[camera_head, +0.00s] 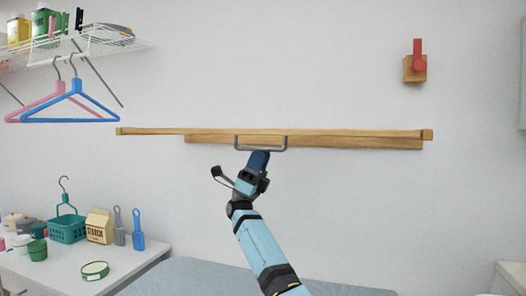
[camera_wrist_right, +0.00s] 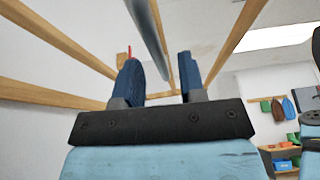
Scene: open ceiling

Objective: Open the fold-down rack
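The wooden rack (camera_head: 350,135) is on the back wall, seen nearly edge-on. A long front bar shows just above a shorter bar (camera_head: 400,145), so how far it is folded out is hard to tell. A grey metal handle (camera_head: 277,149) hangs at its middle. My right gripper (camera_head: 260,157) is at the handle from below. In the right wrist view its two blue fingers (camera_wrist_right: 161,75) are apart, with the grey handle bar (camera_wrist_right: 148,35) running toward the gap between them; contact is unclear. Wooden rack bars (camera_wrist_right: 240,30) show above. My left gripper is not in view.
A wire shelf (camera_head: 130,42) with bottles and hanging pink and blue hangers (camera_head: 75,106) is at upper left. A white counter (camera_head: 60,270) with a teal basket (camera_head: 66,228) is at lower left. A red hook (camera_head: 419,55) is at upper right. A bed (camera_head: 190,275) lies below.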

